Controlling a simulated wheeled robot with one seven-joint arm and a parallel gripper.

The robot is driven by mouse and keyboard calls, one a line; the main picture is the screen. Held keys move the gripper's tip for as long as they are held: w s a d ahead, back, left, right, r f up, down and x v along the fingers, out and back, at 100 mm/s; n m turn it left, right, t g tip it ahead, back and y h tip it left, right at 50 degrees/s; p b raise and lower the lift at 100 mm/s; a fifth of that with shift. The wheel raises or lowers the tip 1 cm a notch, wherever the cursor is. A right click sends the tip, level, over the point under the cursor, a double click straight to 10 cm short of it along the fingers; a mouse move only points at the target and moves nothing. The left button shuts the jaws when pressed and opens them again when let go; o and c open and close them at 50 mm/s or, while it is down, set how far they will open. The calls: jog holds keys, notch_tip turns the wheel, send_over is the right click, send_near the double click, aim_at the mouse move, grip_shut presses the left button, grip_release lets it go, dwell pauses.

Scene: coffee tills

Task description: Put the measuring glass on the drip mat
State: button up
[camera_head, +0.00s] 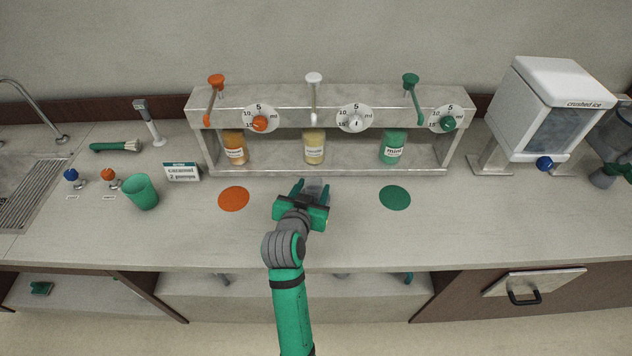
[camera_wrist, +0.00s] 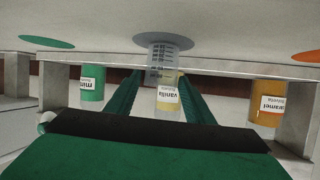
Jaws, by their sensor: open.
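The measuring glass (camera_wrist: 161,66) is clear, with dark graduation marks. In the wrist view, which looks upside down, it appears to stand on a round grey mat (camera_wrist: 178,42). My gripper (camera_wrist: 160,73) is open, with one green finger on each side of the glass and small gaps visible. In the head view my gripper (camera_head: 311,186) is low over the counter before the middle of the dispenser rack. There the glass (camera_head: 315,186) shows faintly between the fingers, and the grey mat is mostly hidden. An orange mat (camera_head: 233,198) and a green mat (camera_head: 395,198) lie on either side.
The dispenser rack (camera_head: 330,170) stands behind, holding caramel (camera_head: 234,148), vanilla (camera_head: 314,148) and mint (camera_head: 393,147) bottles. A green cup (camera_head: 141,192) and small sign (camera_head: 182,172) are left. An ice machine (camera_head: 550,110) is right. The counter front is clear.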

aim_at(312, 189)
jog(key=v, duration=0.5)
jog(key=shift+s+a+r, duration=0.1)
jog(key=shift+s, duration=0.25)
